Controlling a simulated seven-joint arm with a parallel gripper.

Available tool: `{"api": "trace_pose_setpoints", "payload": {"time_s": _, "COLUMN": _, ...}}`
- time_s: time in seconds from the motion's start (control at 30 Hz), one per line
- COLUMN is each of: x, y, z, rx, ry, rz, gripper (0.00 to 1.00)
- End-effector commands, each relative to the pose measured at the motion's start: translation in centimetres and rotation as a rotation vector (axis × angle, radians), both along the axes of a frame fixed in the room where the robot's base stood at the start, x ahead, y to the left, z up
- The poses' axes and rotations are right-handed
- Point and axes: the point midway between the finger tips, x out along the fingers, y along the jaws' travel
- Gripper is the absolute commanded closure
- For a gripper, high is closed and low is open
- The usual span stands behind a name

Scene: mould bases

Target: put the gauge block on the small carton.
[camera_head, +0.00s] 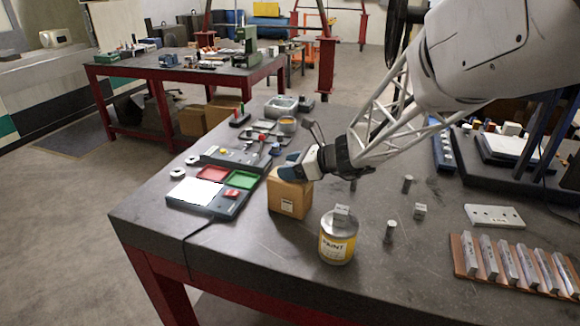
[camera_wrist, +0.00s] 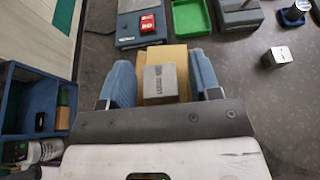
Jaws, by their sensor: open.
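The small carton (camera_head: 289,198) is a brown cardboard box standing on the dark bench in the head view; its top also shows in the wrist view (camera_wrist: 178,53). My gripper (camera_head: 288,170) is right at the carton's top. In the wrist view my blue-padded fingers (camera_wrist: 165,88) are open on either side of a grey metal block with engraved marks, the gauge block (camera_wrist: 160,84). Narrow gaps show between block and fingers. The block appears over the carton top; its underside is hidden. In the head view my fingers hide it.
A paint can (camera_head: 338,240) with a metal cube (camera_head: 341,211) on it stands in front of the carton. Another cube (camera_head: 420,211) and small metal cylinders stand to the right. A tray panel (camera_head: 212,196) lies left of the carton. A rack of bars (camera_head: 507,265) is at right.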

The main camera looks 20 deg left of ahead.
Motion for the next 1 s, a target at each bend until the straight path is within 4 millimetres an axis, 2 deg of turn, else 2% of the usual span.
{"api": "trace_pose_setpoints", "payload": {"time_s": 0.27, "x": 0.0, "y": -1.1, "z": 0.7, "rx": 0.0, "ry": -0.001, "rz": -0.001, "gripper": 0.43}}
{"api": "trace_pose_setpoints", "payload": {"time_s": 1.0, "x": 0.0, "y": -9.8, "z": 4.3, "rx": 0.0, "ry": -0.001, "rz": -0.002, "gripper": 0.43}}
